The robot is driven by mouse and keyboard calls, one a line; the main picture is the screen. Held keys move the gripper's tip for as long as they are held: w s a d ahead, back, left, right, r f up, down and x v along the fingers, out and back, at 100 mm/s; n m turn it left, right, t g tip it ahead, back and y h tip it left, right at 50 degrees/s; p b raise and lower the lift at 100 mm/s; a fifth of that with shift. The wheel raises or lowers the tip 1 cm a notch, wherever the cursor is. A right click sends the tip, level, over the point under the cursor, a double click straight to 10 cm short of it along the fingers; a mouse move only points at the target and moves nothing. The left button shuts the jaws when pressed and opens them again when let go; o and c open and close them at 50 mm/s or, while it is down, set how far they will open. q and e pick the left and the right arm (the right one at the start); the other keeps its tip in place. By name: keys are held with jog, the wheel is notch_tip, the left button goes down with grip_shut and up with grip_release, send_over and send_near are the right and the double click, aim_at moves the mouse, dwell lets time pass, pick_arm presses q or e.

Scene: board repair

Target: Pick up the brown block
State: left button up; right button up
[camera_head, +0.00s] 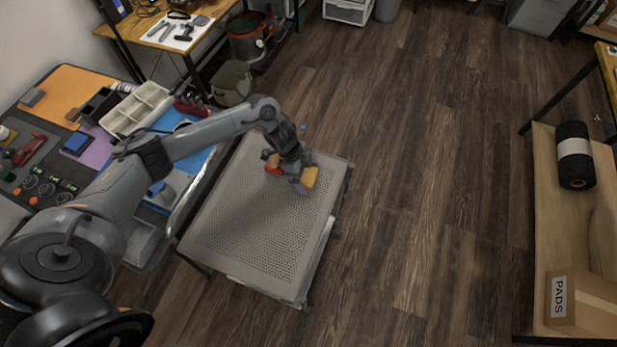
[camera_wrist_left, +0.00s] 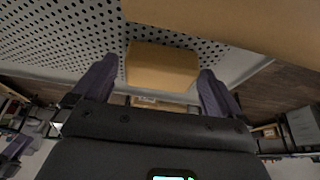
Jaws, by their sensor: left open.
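A brown block (camera_wrist_left: 161,66) sits between the two fingers of my left gripper (camera_wrist_left: 156,76) in the left wrist view, with a narrow gap on each side. In the head view my left gripper (camera_head: 299,184) is low over the perforated table (camera_head: 250,232), near its far right corner. A brown patch (camera_head: 310,177) shows beside its fingers there, partly hidden by the gripper. The gripper is open. A larger brown surface (camera_wrist_left: 225,18) fills the top edge of the wrist view; I cannot tell what it belongs to. My right gripper is not in view.
A small red and orange thing (camera_head: 272,164) shows just left of the gripper. A cluttered workbench (camera_head: 66,83) with a beige compartment tray (camera_head: 136,108) stands to the left. The near part of the perforated table is bare. A wooden shelf (camera_head: 560,225) stands at the right.

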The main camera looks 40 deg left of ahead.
aim_at(313, 177)
pick_arm(q)
jog(key=shift+c, duration=0.2)
jog(key=c, duration=0.9)
jog(key=shift+o, duration=0.2)
jog(key=shift+r, duration=0.85)
notch_tip(313, 177, up, 3)
jog(key=shift+f+p, duration=0.2)
jog(key=shift+p, duration=0.15)
jog(key=d+r+p, duration=0.1)
jog(key=d+r, duration=0.5)
jog(key=d, duration=0.5)
jog(key=shift+d+r, duration=0.3)
jog(key=shift+r, duration=0.1)
jog(key=shift+w, duration=0.1)
